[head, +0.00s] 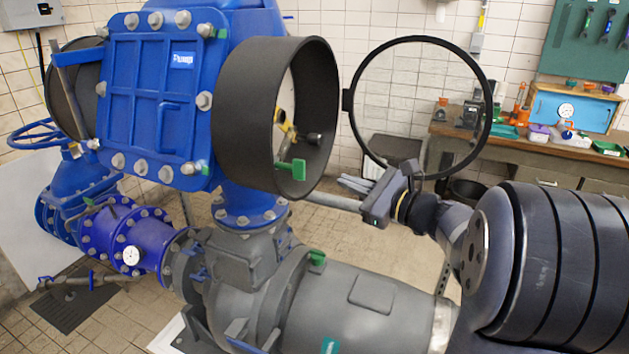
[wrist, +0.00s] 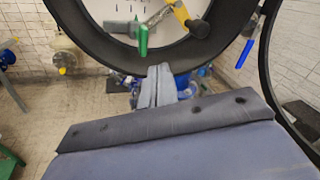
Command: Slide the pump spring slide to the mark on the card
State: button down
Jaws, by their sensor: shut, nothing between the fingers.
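A green tab (head: 292,168), likely the handle of the pump spring slide, sticks out of the open black round housing on the blue pump. It also shows in the wrist view (wrist: 143,40), inside the black ring. A yellow part with a dark knob (head: 285,122) sits above it. A pale face with small dark marks (wrist: 118,8) lies behind them; I cannot tell whether it is the card. My gripper (head: 345,182) is shut and empty, outside the housing and to the right of the green tab. In the wrist view its fingertips (wrist: 160,70) are just below the ring's lower rim, apart from the tab.
The open round cover (head: 352,100) is swung out to the right, above and behind my gripper. A grey pipe body (head: 350,300) lies below. A workbench (head: 540,150) with tools stands at the back right. A blue handle (wrist: 246,52) hangs right of the ring.

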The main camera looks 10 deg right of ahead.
jog(key=w+a+n, duration=0.6)
jog(key=n, duration=0.6)
jog(key=shift+w+a+r+n+t+h+p, duration=0.2)
jog(key=shift+w+r+n+t+h+p, duration=0.1)
jog(key=shift+w+n, duration=0.1)
jog(key=shift+s+f+b, duration=0.1)
jog(key=shift+s+b, duration=0.05)
jog(key=shift+b, duration=0.25)
